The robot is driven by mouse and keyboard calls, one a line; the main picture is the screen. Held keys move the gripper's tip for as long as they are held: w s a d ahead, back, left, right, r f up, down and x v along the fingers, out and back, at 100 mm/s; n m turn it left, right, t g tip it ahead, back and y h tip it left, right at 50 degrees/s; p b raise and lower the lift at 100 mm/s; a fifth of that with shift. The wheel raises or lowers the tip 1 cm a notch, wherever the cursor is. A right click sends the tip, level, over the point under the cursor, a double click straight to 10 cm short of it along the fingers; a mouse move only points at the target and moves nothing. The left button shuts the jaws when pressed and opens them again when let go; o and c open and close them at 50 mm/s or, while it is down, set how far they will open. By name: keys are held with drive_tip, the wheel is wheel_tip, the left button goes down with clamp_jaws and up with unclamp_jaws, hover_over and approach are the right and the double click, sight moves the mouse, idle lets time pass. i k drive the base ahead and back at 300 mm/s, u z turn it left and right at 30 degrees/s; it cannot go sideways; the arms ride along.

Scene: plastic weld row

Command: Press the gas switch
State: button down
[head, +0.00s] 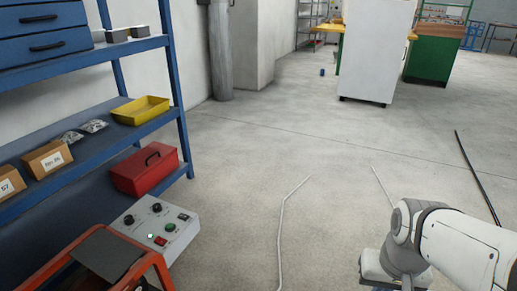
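A light grey control box (155,228) stands low at the left, beside the blue shelf. My white arm comes in at the lower right, well apart from the box. Its lower end runs to the bottom edge of the picture, and the gripper's fingers do not show.
An orange frame (150,262) stands in front of the box. A white hose or cable (281,222) lies on the floor.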

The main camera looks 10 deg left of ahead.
sight(182, 215)
drive_tip(key=u, duration=0.2)
drive_tip(key=i, duration=1.05)
drive_tip(key=u, duration=0.7)
drive_tip(key=k, duration=0.95)
drive_tip(key=u, duration=0.15)
drive_tip(key=i, duration=0.95)
drive_tip(key=z, duration=0.05)
